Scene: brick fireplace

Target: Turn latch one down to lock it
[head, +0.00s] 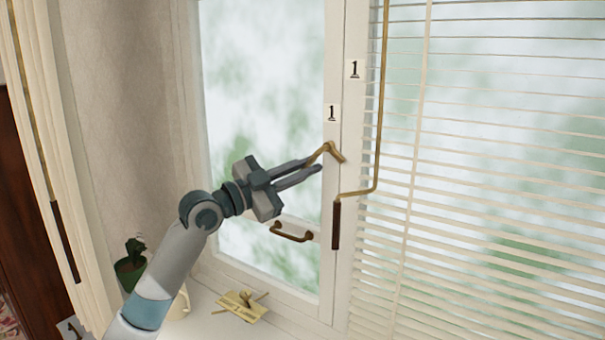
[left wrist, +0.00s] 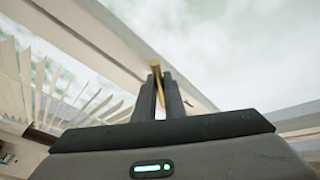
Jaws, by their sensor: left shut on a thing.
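Latch one (head: 332,150) is a brass handle on the white window frame, just below a small label marked 1 (head: 332,113). Its lever slants from the pivot down to the left. My left gripper (head: 314,166) reaches in from the left and is shut on the lever's end. In the left wrist view the brass lever (left wrist: 155,68) stands up between my two dark fingers (left wrist: 158,92). The fingers hide part of the lever. My right gripper is in neither view.
A brass rod with a dark grip (head: 337,225) hangs close to the right of the latch, before white blinds (head: 480,200). A brown pull handle (head: 291,233) is below my gripper.

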